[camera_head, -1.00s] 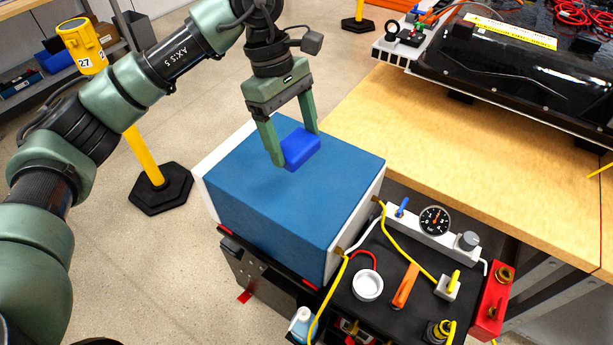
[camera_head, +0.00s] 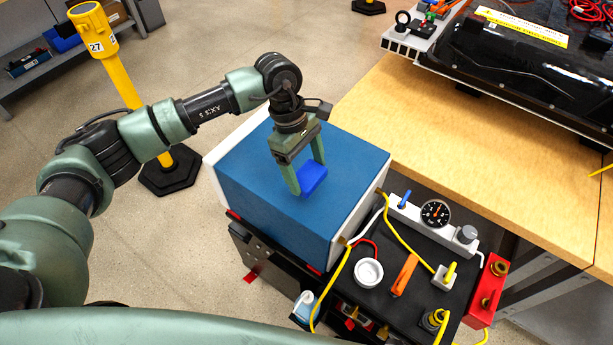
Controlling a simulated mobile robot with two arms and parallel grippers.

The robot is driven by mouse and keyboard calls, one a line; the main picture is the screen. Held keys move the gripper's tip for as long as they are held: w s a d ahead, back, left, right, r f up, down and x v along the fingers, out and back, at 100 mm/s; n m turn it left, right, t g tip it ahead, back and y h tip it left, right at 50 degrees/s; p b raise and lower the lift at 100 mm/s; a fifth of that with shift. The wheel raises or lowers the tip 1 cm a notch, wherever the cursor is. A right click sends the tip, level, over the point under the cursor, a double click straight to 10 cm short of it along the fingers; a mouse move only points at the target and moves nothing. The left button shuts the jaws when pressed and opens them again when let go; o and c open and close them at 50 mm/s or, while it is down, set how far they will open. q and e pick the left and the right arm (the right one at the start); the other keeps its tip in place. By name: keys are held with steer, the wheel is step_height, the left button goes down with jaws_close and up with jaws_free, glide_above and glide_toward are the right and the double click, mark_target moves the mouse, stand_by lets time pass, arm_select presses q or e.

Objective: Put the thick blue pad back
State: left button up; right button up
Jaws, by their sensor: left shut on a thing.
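The thick blue pad (camera_head: 313,180) is a small bright blue block. My left gripper (camera_head: 307,181) is shut on it, one finger on each side. It holds the pad over the top of a large blue box (camera_head: 260,165) with white end panels. I cannot tell whether the pad touches the box top or hangs just above it. My right gripper is not in view. A green arm link of mine crosses the bottom of the picture.
The box stands on a black cart (camera_head: 400,255) with a gauge (camera_head: 435,213), an orange handle (camera_head: 404,275), a white cup (camera_head: 368,272) and yellow hoses. A wooden bench (camera_head: 450,150) with a black battery pack (camera_head: 530,75) is at right. A yellow post (camera_head: 115,65) stands at left.

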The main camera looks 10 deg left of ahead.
mark_target(305, 172)
arm_select(q)
step_height(305, 172, down, 3)
steer(key=shift+f+p, duration=0.2)
steer(key=shift+p, duration=0.35)
steer(key=shift+f, duration=0.4)
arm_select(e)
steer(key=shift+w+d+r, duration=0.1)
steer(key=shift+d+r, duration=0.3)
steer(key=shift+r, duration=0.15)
arm_select(q)
steer(key=shift+f, duration=0.2)
steer(key=o, duration=1.3)
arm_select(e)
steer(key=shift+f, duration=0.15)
arm_select(q)
steer(key=shift+r, duration=0.1)
